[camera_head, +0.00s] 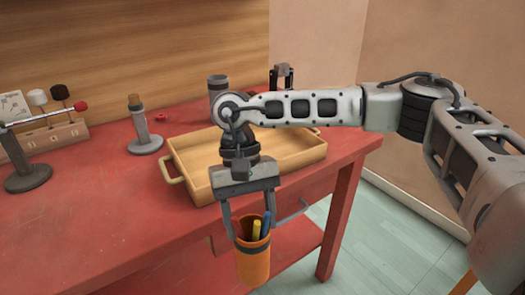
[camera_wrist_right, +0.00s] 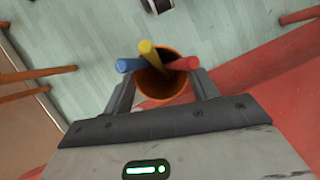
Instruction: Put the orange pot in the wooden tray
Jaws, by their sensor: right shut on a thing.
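The orange pot (camera_head: 253,262) is a cup with several coloured sticks in it, blue, yellow and red. My right gripper (camera_head: 252,222) is shut on the pot near its rim and holds it roughly upright, in front of the table's front edge. The right wrist view shows the pot (camera_wrist_right: 161,88) from above between the fingers (camera_wrist_right: 161,86), with floor beyond it. The wooden tray (camera_head: 180,163) lies on the red table behind the gripper, with handles at its ends. My wrist hides part of the tray. My left gripper does not show.
On the red table (camera_head: 100,220) stand a grey post with a brown top (camera_head: 144,130), a dark grey can (camera_head: 217,86), a wooden block with mallets (camera_head: 50,136) and a stand with a rod (camera_head: 25,172). The table's front left is clear.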

